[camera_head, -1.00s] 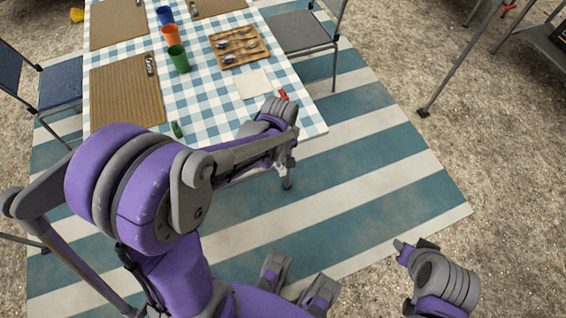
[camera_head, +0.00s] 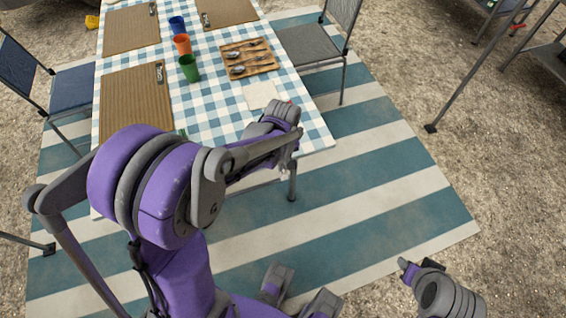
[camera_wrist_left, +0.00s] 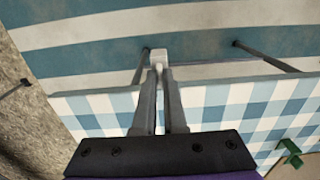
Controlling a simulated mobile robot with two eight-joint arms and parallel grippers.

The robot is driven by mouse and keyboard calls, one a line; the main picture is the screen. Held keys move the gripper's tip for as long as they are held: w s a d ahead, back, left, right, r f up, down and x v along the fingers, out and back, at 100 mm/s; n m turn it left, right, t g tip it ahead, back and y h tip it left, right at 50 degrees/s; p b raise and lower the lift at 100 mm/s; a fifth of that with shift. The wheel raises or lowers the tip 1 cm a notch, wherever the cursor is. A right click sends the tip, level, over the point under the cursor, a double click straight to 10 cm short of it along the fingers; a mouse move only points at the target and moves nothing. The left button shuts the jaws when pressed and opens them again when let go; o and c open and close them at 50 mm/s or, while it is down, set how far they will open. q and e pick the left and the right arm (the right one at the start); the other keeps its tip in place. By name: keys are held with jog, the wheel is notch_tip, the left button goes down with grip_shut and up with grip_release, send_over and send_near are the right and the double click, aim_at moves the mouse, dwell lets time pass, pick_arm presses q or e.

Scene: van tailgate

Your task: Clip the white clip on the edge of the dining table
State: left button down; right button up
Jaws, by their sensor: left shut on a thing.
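My left gripper (camera_wrist_left: 159,85) is shut on the white clip (camera_wrist_left: 158,55), which shows between and past its fingertips in the left wrist view. There the clip overlaps the rug just beyond the edge of the dining table (camera_wrist_left: 215,95); I cannot tell whether it touches that edge. In the head view my left wrist is over the table's near right corner, and the arm hides the clip. The table (camera_head: 220,110) has a blue-and-white checked cloth. A green clip (camera_wrist_left: 290,153) shows on the cloth. My right arm's end shows at the lower right, without visible fingers.
Green (camera_head: 188,68), orange (camera_head: 182,44) and blue (camera_head: 177,25) cups stand on the table, beside a wooden cutlery tray (camera_head: 250,68) and a woven placemat (camera_head: 130,100). Chairs flank the table. The striped rug (camera_head: 400,190) is clear on the right.

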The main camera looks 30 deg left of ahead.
pick_arm(q)
jog(key=shift+w+a, duration=0.25)
dwell(0.4)
jog(key=shift+w+a, duration=0.4)
jog(key=shift+a, duration=0.1)
jog(key=shift+w+a, duration=0.15)
dwell(0.4)
jog(key=shift+w+a, duration=0.25)
jog(key=shift+a, duration=0.05)
jog(key=shift+w+a, duration=0.2)
jog(key=shift+a, duration=0.1)
jog(key=shift+w+a+b, duration=0.3)
jog(key=shift+a, duration=0.05)
dwell(0.4)
